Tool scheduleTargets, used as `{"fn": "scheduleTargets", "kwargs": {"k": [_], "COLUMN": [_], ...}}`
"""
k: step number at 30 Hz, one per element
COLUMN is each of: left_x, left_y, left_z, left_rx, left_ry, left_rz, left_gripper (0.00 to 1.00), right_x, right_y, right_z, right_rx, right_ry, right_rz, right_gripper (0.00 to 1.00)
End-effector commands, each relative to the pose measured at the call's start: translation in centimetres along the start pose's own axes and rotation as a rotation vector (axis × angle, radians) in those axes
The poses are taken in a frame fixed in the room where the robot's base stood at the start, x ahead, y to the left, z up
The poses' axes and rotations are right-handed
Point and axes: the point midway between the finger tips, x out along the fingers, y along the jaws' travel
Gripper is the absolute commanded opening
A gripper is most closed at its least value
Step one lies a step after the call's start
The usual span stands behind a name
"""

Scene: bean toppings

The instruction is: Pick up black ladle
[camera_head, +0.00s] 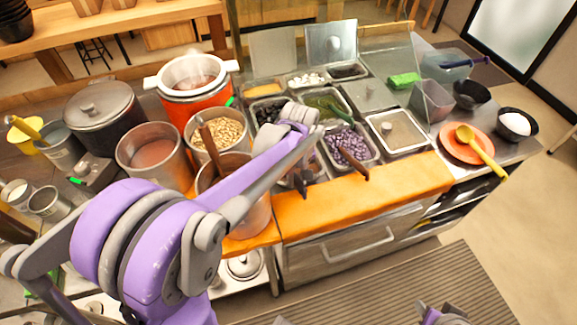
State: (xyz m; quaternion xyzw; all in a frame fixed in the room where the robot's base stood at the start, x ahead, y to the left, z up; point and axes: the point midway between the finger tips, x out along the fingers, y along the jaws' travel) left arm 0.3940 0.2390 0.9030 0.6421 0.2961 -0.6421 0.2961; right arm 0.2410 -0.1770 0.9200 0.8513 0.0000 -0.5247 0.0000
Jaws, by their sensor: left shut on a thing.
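My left gripper (299,172) reaches over the counter from the left and points down at the front of the topping trays. It is shut on a dark piece at its tips, which looks like the black ladle (300,186). My arm and hand hide most of this ladle, and I cannot tell whether its bowl rests in a tray. My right gripper (440,315) shows only in part at the bottom edge, over the floor mat, and its fingers are not clear.
A tray of purple beans (350,146) with a brown-handled scoop (354,165) lies just right of my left gripper. Metal pots (153,152) and an orange cooker (198,108) stand left. An orange plate (462,148) with a yellow ladle (484,152) lies right. The orange front board (400,188) is mostly clear.

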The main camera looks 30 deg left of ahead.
Motion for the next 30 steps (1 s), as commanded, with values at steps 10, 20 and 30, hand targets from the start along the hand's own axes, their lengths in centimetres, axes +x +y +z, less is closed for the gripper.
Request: {"fn": "scheduleTargets", "kwargs": {"k": [10,20,30], "left_x": [-0.6,-5.2,-9.5], "left_y": [0.0,0.0,0.0], "left_z": [0.0,0.0,0.0], "left_rx": [0.0,0.0,0.0], "left_ry": [0.0,0.0,0.0], "left_rz": [0.0,0.0,0.0], "left_gripper": [0.0,0.0,0.0], "right_x": [-0.1,-0.4,-0.6], "right_y": [0.0,0.0,0.0], "right_z": [-0.1,-0.4,-0.6], "right_rx": [0.0,0.0,0.0], "right_ry": [0.0,0.003,0.005], "right_rz": [0.0,0.0,0.0], "right_gripper": [0.5,0.5,0.5]}}
